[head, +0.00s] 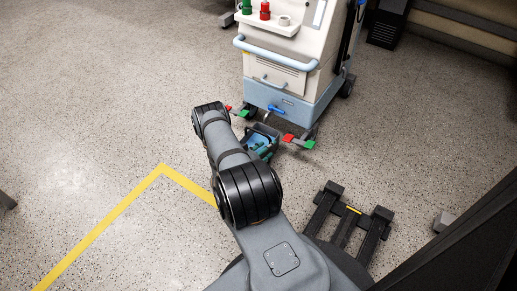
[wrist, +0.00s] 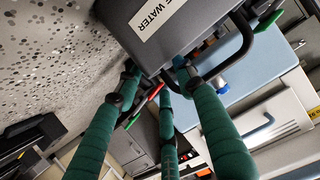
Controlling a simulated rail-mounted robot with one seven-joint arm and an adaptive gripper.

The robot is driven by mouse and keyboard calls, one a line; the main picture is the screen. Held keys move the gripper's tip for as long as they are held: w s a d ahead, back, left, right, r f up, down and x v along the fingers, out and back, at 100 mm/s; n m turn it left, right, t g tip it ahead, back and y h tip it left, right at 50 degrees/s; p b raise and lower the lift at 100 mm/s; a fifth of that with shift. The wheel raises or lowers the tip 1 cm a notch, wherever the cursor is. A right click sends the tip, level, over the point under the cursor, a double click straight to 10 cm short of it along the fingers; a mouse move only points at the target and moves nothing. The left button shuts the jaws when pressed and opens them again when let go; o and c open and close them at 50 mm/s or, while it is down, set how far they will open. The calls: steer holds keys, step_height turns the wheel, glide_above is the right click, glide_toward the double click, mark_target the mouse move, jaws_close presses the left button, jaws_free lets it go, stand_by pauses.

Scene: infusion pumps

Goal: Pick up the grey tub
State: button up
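The grey tub (wrist: 180,25) is at the top of the wrist view, close to the camera and tilted in the picture. It has a white label ending in "E WATER" and a black loop handle (wrist: 243,42). In the head view the tub (head: 271,131) is small and dark, on the floor or just above it, in front of a white and blue cart. My gripper (wrist: 160,72) has green-sleeved fingers reaching to the tub's lower edge in the wrist view, with gaps between them. Their tips are partly hidden at the tub, so whether they clamp it is unclear.
The wheeled cart (head: 285,75) stands right behind the tub, with red and green pedals (head: 297,140) at its base. A black forked stand (head: 347,220) is on the floor at the right. The floor left of my arm is open, marked by a yellow line (head: 110,215).

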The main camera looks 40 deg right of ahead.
steer(key=b+x, duration=0.3)
steer(key=x, duration=0.1)
steer(key=shift+s+d+f+b, duration=0.1)
steer(key=shift+d+f+b, duration=0.1)
steer(key=shift+f+b, duration=0.2)
steer(key=shift+d+r, duration=0.1)
steer(key=shift+d, duration=0.2)
steer(key=shift+c, duration=0.2)
jaws_close()
steer(key=shift+r, duration=0.1)
stand_by(0.4)
